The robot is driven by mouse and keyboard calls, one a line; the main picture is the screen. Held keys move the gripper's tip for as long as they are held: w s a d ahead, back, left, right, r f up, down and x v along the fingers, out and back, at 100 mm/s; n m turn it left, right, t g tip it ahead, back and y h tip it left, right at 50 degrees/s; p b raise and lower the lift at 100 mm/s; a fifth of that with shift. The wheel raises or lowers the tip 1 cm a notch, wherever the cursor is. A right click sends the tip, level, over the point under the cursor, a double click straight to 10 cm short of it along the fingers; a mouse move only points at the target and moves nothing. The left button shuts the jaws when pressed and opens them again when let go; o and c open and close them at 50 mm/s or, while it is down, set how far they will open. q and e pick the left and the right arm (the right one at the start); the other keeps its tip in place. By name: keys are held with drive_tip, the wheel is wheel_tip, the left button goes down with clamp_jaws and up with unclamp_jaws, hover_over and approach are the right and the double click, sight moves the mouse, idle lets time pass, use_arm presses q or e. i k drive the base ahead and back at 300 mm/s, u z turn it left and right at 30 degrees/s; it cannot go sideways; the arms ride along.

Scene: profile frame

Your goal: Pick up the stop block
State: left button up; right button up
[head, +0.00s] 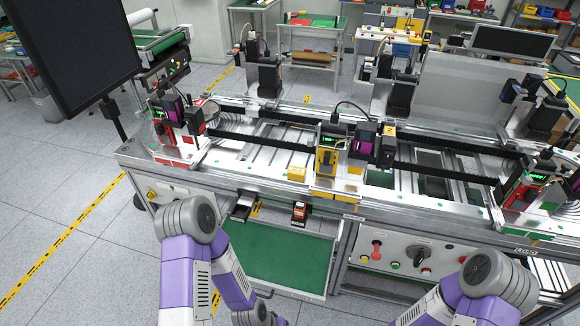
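I cannot tell for certain which item is the stop block. A small yellow block (297,174) sits on the front part of the machine bed, left of the yellow-and-black unit. A small red and black block (299,213) is lower down, at the back edge of the green-surfaced shelf (270,257). My two purple and grey arms come in from the bottom edge. Both grippers are out of the picture, below the frame, and nothing shows of what they hold.
The long machine frame (262,186) spans the view, with several upright units on it. A control panel (405,255) with knobs and buttons is at the lower right. A dark monitor (75,50) hangs at the upper left. The floor at left is clear.

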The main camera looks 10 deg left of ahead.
sight(298, 174)
drive_tip(key=u, duration=0.75)
drive_tip(key=i, duration=0.75)
drive_tip(key=u, duration=0.6)
